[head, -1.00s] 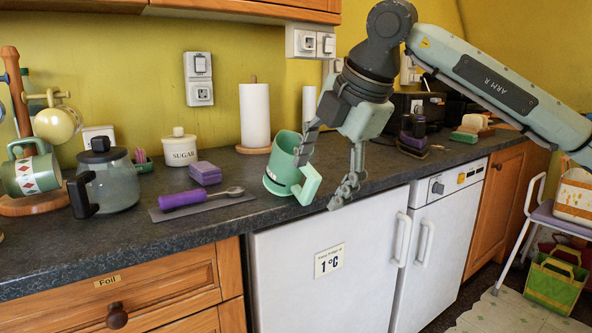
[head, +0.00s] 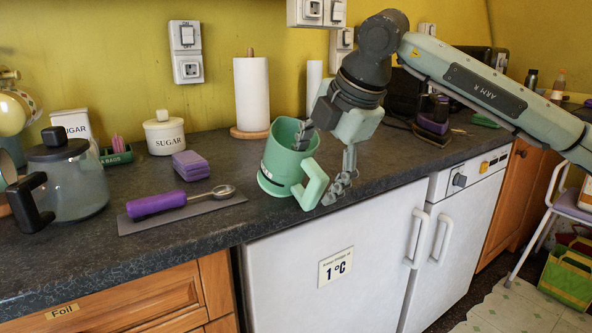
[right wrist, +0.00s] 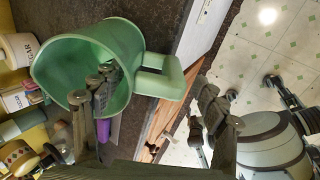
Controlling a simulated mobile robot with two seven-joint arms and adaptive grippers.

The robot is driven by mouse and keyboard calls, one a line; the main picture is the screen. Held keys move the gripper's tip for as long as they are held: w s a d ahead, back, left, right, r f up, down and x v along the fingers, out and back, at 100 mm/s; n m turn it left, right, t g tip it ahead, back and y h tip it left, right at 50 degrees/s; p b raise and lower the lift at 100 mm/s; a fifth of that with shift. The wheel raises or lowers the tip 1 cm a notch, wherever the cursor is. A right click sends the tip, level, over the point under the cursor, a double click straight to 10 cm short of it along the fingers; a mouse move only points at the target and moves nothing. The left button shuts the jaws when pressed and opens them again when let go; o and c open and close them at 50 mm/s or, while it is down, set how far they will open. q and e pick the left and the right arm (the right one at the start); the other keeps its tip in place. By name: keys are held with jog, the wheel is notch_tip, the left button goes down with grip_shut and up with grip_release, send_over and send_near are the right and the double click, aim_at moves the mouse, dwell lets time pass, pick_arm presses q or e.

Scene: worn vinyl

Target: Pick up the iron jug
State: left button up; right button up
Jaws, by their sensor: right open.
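The iron jug (head: 275,165) is pale green, with an open mouth and a squared handle, and stands near the counter's front edge. Its handle (head: 312,184) points right and toward me. My right gripper (head: 318,165) is open at the jug's right side. One finger overlaps the mouth and appears to be inside the rim; the other is outside, just beyond the handle. In the right wrist view the jug (right wrist: 135,45) fills the upper left, with its handle between the spread fingers of the gripper (right wrist: 152,90). Contact cannot be told. My left gripper is not in view.
A paper towel roll (head: 251,95) stands behind the jug. A glass pot (head: 70,180) and sugar canister (head: 165,134) are farther left. The counter edge drops off in front.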

aim_at(308, 186)
jog(key=shift+x, duration=1.95)
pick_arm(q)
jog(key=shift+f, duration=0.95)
pick_arm(e)
grip_shut()
